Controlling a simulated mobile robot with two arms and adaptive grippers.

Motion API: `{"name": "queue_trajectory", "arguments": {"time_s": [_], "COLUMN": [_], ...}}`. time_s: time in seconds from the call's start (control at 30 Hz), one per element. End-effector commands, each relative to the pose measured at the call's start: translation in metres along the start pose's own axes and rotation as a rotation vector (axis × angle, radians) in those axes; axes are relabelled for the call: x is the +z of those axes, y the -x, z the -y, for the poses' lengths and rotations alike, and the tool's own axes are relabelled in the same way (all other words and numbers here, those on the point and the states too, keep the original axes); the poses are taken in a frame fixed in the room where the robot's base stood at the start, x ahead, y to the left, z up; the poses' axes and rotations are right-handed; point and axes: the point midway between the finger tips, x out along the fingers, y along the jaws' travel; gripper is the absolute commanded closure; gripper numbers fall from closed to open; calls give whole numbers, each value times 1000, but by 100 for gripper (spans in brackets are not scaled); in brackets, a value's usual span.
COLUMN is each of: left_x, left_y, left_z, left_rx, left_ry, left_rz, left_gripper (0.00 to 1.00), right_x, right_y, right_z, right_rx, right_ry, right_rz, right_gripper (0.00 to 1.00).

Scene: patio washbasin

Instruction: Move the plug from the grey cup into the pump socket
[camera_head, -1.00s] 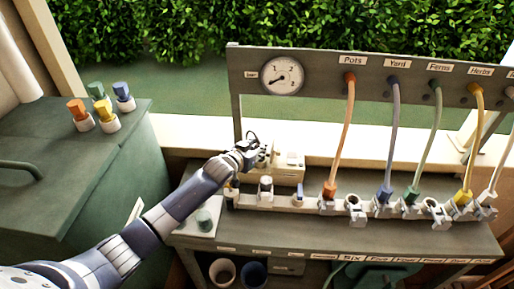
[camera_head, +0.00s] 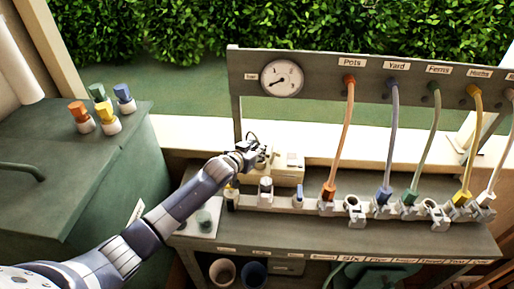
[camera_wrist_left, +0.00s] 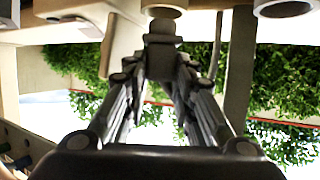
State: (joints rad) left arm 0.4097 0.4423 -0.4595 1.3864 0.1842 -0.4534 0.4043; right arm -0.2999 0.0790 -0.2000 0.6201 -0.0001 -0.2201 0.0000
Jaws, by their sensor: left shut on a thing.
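My left gripper (camera_head: 258,155) is at the left side of the cream pump box (camera_head: 289,165), at the back of the bench. In the left wrist view its fingers (camera_wrist_left: 161,60) are closed on a grey stepped piece (camera_wrist_left: 162,40), which looks like the plug. The plug's top is just below a round tan fitting (camera_wrist_left: 164,8), which may be the pump socket; whether they touch I cannot tell. In the head view the gripper hides the plug and the socket. A greyish cup (camera_head: 222,271) stands on the lower shelf. My right gripper is out of view.
A blue cup (camera_head: 254,273) stands beside the greyish one. A rail (camera_head: 285,202) with valves and coloured hoses runs along the bench to the right. A gauge (camera_head: 282,78) is above. Several coloured-top pieces (camera_head: 106,114) stand on the green cabinet (camera_head: 50,150) at left.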

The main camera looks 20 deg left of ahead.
Motion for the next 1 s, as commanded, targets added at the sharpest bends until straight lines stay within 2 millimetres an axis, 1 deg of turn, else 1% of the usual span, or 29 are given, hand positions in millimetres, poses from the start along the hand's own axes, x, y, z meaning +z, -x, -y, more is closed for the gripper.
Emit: {"name": "queue_trajectory", "arguments": {"time_s": [0.37, 1.0], "left_x": [1, 13], "left_y": [-1, -6], "left_z": [0, 0], "left_rx": [0, 0], "left_ry": [1, 1], "left_rz": [-1, -1], "left_gripper": [100, 100], "right_x": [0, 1], "right_y": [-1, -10], "right_z": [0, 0], "right_rx": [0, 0], "right_ry": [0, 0], "right_rz": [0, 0], "right_gripper": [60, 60]}}
